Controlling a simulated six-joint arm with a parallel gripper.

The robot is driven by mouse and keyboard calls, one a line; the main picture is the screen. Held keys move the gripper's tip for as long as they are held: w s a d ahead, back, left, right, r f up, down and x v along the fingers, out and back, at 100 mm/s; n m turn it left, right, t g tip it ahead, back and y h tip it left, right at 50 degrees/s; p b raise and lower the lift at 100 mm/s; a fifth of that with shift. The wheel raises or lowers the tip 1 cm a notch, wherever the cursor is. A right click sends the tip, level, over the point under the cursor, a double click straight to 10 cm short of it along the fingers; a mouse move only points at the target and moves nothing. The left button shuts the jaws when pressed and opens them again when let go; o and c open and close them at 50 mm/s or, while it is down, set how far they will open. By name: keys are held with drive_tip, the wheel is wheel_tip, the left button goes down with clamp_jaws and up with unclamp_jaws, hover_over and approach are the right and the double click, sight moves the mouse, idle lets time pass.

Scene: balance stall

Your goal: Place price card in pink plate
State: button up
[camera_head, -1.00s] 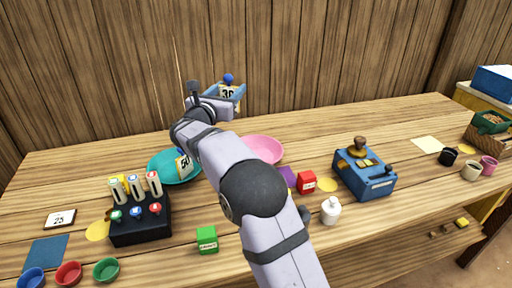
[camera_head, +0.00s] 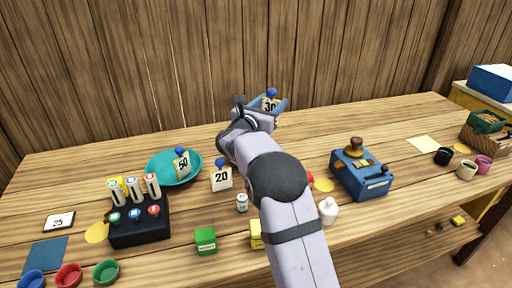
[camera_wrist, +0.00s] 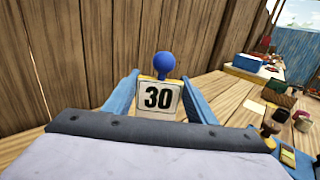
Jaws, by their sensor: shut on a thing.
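My gripper (camera_head: 268,107) is shut on a white price card marked 30 (camera_head: 269,105), which has a round blue knob on top. The card is upright above the table's back part, in front of the plank wall. In the wrist view the card (camera_wrist: 158,100) sits between the two blue fingers, facing the camera. The pink plate is hidden behind my arm now; it showed near the table's middle in the earlier head view. A card marked 50 (camera_head: 182,166) stands in the teal plate (camera_head: 160,181). A card marked 20 (camera_head: 221,180) stands on the table.
A black rack with bottles (camera_head: 140,232) is left, a blue machine (camera_head: 362,181) right. A green box (camera_head: 206,240), a small jar (camera_head: 242,203) and a white bottle (camera_head: 328,211) stand in front.

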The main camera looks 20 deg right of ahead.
wheel_tip(320, 180, down, 10)
idle(0.8)
drive_tip(key=shift+f, duration=0.35)
drive_tip(key=shift+f+b, duration=0.1)
drive_tip(key=shift+b, duration=0.3)
drive_tip(key=o, duration=1)
